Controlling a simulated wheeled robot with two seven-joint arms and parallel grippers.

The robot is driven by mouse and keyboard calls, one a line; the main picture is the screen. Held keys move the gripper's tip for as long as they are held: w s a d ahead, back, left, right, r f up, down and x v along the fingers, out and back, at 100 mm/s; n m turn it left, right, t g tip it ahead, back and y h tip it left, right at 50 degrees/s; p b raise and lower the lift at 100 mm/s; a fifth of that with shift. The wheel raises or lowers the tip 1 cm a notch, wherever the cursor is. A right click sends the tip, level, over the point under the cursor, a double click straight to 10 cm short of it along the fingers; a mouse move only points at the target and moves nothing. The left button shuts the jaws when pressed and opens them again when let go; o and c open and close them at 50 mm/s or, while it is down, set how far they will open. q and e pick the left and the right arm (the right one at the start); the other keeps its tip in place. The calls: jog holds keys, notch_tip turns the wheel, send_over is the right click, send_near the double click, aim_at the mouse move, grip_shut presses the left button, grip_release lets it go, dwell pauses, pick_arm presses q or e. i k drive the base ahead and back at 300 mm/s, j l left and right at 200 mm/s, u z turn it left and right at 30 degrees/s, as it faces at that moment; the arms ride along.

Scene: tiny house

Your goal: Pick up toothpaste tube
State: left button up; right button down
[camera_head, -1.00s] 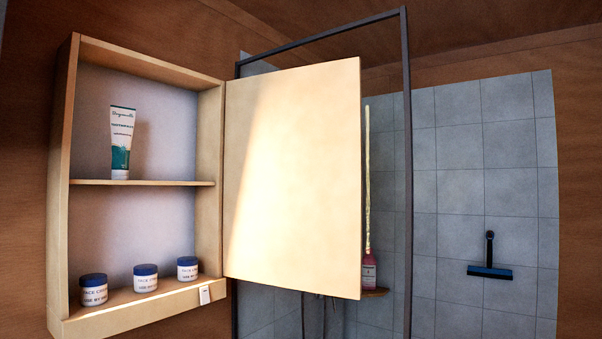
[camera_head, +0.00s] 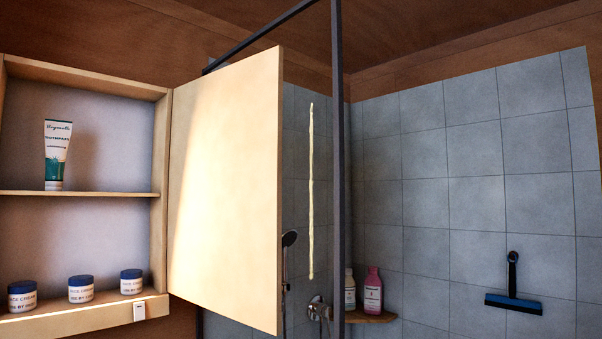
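The toothpaste tube (camera_head: 57,154) is white and teal and stands upright on the upper shelf (camera_head: 110,193) of an open wall cabinet (camera_head: 160,150). It is at the left of the head view, with nothing in front of it. Neither of my grippers shows in the head view.
The cabinet door (camera_head: 225,190) stands open to the right of the shelves. Face cream jars (camera_head: 81,289) line the cabinet's bottom. A dark shower frame post (camera_head: 338,150) rises beyond the door. Bottles (camera_head: 373,290) stand on a corner shelf; a squeegee (camera_head: 513,300) hangs on the tiled wall.

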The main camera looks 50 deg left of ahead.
aim_at(58, 133)
jog(key=i+l, duration=0.15)
jog(key=i, duration=0.25)
jog(key=i+l, duration=0.15)
jog(key=i, duration=0.25)
jog(key=i+u, duration=0.15)
jog(key=u, duration=0.25)
jog(key=i+u, duration=0.2)
jog(key=u, duration=0.2)
jog(key=i+u, duration=0.15)
jog(key=u, duration=0.2)
jog(key=i+l+u, duration=0.15)
jog(key=u, duration=0.25)
jog(key=i+l+u, duration=0.1)
jog(key=u, duration=0.35)
jog(key=i+l+u, duration=0.2)
jog(key=u, duration=0.3)
jog(key=i+l+u, duration=0.2)
jog(key=u, duration=0.25)
jog(key=l+u, duration=0.3)
jog(key=u, duration=0.15)
jog(key=i+l+u, duration=0.1)
jog(key=l+u, duration=0.25)
jog(key=u, duration=0.15)
jog(key=k+j+u, duration=0.15)
jog(key=j, duration=0.45)
jog(key=u, duration=1.8)
jog(key=l+z, duration=0.1)
jog(key=z, duration=0.25)
